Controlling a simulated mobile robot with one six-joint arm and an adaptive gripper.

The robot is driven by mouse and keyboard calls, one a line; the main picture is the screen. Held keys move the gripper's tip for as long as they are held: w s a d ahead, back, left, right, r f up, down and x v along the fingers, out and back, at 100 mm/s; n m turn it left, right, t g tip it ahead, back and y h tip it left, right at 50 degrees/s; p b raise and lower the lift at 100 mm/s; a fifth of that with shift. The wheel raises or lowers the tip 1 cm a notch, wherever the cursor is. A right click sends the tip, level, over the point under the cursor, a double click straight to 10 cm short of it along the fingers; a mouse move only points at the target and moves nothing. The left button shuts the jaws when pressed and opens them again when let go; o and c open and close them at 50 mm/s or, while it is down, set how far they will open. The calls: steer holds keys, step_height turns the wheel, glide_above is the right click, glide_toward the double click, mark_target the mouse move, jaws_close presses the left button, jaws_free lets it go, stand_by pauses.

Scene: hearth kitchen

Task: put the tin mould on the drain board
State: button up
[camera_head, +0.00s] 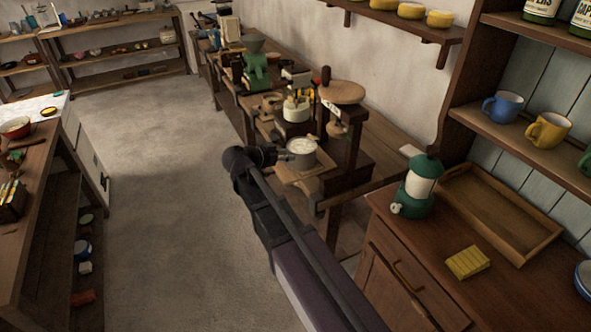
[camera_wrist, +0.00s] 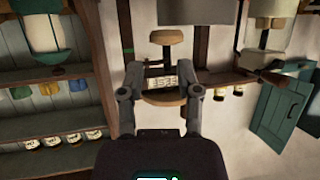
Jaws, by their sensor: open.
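A round grey metal container with a pale top, likely the tin mould (camera_head: 302,153), stands on a small wooden board (camera_head: 318,171) at the bench's near end. My gripper (camera_head: 283,156) is just left of it, pointing at it; whether they touch is unclear. In the wrist view, which is upside down, my gripper (camera_wrist: 160,68) is open with nothing visible between its fingers. A grey cylinder (camera_wrist: 196,10), probably the same container, is cut off at the top edge. A rimmed wooden tray (camera_head: 540,249), possibly the drain board, lies empty on the right cabinet.
A green lantern (camera_head: 416,186) stands left of the tray, and a yellow block (camera_head: 467,262) lies in front. A scale with a wooden disc (camera_head: 343,92) rises behind the container. A crock (camera_head: 296,108) stands beyond it. The floor (camera_head: 160,130) to the left is clear.

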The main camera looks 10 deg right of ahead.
steer(key=s+d+f+n+g+y, duration=0.2)
steer(key=s+f+n+y, duration=0.1)
steer(key=s, duration=0.4)
steer(key=s+d+f+n+g+y, duration=0.2)
steer(key=s+d+f+n+y, duration=0.1)
steer(key=s, duration=0.4)
steer(key=s+d+f+n+g+y, duration=0.3)
steer(key=s+f+n+y, duration=0.2)
steer(key=s, duration=0.2)
steer(key=shift+s+d+f, duration=0.2)
steer(key=shift+d, duration=0.05)
